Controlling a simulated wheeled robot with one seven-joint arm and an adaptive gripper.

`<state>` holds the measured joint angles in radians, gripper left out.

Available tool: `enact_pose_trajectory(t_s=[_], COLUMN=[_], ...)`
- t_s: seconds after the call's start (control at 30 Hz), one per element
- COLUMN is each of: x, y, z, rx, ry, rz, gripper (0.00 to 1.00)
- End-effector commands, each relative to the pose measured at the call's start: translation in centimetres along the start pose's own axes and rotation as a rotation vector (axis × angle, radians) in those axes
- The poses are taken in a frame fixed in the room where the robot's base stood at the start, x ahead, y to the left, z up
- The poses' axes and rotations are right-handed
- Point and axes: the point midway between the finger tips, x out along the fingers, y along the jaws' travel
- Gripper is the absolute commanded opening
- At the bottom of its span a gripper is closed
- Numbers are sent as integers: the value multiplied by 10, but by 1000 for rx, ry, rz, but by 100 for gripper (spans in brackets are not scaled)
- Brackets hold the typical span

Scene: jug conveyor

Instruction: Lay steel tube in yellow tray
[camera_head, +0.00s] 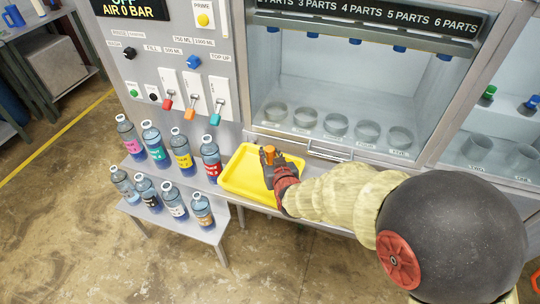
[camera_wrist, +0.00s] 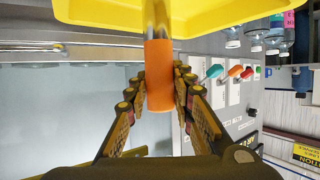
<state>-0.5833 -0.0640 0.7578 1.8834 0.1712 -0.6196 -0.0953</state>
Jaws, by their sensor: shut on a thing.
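The steel tube is between the fingers of my gripper (camera_wrist: 160,90). In the wrist view, its orange section (camera_wrist: 159,70) is between the fingers, and a bare shiny metal section (camera_wrist: 157,20) runs up across the yellow tray (camera_wrist: 95,12). In the head view, my gripper (camera_head: 268,162) is over the yellow tray (camera_head: 235,180), with the orange top (camera_head: 269,151) showing between the fingers. The gripper hides the rest of the tube there. I cannot tell whether the tube touches the tray.
Several labelled bottles (camera_head: 183,151) stand on a stepped shelf left of the tray. Behind are a panel with coloured levers (camera_head: 189,108) and a glazed cabinet (camera_head: 350,85) with round holders. A metal ledge runs right of the tray, partly behind my arm.

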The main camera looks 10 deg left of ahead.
Motion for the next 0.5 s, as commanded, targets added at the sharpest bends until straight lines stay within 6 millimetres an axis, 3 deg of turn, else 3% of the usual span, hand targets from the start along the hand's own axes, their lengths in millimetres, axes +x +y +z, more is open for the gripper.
enact_pose_trajectory(t_s=[0.03,0.07,0.37,0.5], x=[1,1,0,0], y=[0,0,0,0], z=[2,3,2,2], rx=[0,0,0,0], ry=[0,-1,0,0], rz=[0,0,0,0], gripper=[0,25,42,42])
